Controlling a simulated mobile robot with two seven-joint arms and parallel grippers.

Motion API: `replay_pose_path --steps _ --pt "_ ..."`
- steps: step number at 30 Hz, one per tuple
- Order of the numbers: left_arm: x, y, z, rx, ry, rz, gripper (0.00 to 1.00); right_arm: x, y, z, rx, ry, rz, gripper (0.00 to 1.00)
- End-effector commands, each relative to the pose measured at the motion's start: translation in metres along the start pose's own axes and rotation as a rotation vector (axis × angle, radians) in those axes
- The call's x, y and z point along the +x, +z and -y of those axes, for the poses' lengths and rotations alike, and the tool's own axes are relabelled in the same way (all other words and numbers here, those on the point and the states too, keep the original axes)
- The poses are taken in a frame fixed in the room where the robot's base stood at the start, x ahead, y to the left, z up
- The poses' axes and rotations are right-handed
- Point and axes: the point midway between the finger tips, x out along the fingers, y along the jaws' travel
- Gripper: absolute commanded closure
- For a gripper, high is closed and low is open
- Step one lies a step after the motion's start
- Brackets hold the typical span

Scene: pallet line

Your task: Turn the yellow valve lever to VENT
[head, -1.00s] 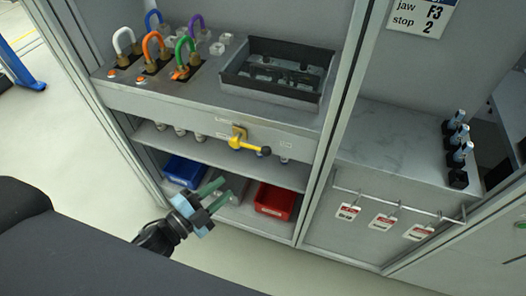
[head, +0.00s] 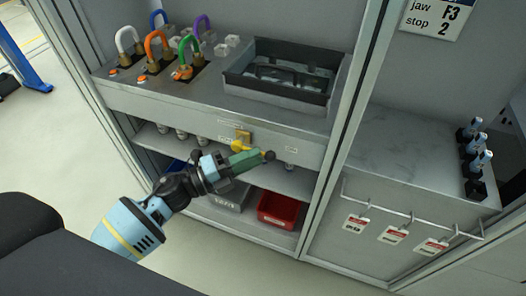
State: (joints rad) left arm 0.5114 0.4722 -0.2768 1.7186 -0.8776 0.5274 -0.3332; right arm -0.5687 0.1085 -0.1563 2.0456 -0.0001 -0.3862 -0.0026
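The yellow valve lever (head: 238,148) is mounted on the front face of the cabinet's bench, below the dark tray. Its black knob (head: 269,156) points to the right and shows just past my green fingertips. My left gripper (head: 247,160) lies along the front of the lever and hides most of its arm. The fingers overlap in this view, so I cannot tell whether they are closed on the lever. The labels by the valve are too small or covered to read. My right gripper is not in view.
A red bin (head: 279,210) and a grey bin (head: 231,197) sit on the shelf below. A cabinet post (head: 344,124) stands to the right; red-and-white tags hang beyond it.

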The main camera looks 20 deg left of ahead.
Motion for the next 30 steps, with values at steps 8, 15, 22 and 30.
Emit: replay_pose_path --steps 8,15,22,30 --pt "0.032 0.0 0.001 0.0 -0.002 0.001 0.69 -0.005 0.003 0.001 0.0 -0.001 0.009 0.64" --pt "0.036 0.0 0.0 -0.001 0.0 0.001 0.69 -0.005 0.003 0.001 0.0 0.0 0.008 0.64" --pt "0.036 0.0 0.0 -0.001 0.0 0.001 0.83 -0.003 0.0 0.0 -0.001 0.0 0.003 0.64" --pt "0.036 0.0 0.0 -0.001 0.0 0.0 1.0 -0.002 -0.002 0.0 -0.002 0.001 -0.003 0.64"
